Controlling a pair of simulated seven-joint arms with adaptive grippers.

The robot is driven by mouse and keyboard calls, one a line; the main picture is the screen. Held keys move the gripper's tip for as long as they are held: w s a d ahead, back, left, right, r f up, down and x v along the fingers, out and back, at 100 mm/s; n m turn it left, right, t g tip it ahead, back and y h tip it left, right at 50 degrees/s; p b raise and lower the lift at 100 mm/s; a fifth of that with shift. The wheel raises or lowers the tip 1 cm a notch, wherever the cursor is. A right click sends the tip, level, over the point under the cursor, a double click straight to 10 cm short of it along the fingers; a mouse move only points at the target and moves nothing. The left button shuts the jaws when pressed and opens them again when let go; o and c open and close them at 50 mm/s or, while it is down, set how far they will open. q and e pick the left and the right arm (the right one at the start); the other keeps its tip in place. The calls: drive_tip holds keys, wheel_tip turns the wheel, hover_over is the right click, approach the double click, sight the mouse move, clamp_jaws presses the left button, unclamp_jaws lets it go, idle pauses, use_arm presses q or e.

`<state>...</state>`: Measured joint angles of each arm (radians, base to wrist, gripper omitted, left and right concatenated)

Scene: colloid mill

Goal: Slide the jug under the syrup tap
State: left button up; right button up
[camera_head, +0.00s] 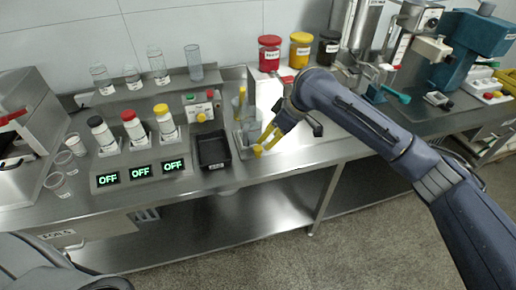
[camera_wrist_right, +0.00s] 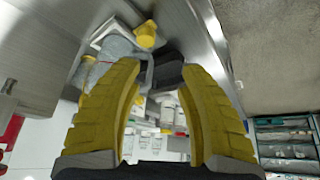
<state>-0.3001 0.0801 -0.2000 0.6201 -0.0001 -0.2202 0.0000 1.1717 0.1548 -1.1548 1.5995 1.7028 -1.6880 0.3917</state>
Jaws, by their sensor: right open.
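My right gripper (camera_head: 264,143) reaches in from the right with its yellow fingers pointing down-left, at the front of a clear vessel (camera_head: 245,132) that looks like the jug. In the right wrist view the fingers (camera_wrist_right: 162,85) stand wide apart with nothing clasped between them. There, a greyish see-through vessel (camera_wrist_right: 115,46) with a red mark, perhaps the jug, lies beyond the left finger. A yellow knob-like part (camera_wrist_right: 145,35) is beside it. A yellow upright part (camera_head: 241,97) rises behind the vessel in the head view; I cannot tell whether it is the syrup tap. My left gripper is not visible.
A black tray (camera_head: 213,152) sits just left of the vessel. Several glasses, three capped bottles and OFF displays (camera_head: 140,172) stand further left. Red (camera_head: 269,54), yellow (camera_head: 300,50) and black (camera_head: 329,47) jars stand behind. Bare steel counter (camera_head: 310,155) lies to the right.

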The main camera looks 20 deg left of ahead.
drive_tip(key=h, duration=0.1)
approach(258, 148)
drive_tip(key=shift+m, duration=0.3)
drive_tip(key=x, duration=1)
idle(0.3)
clamp_jaws()
idle(0.4)
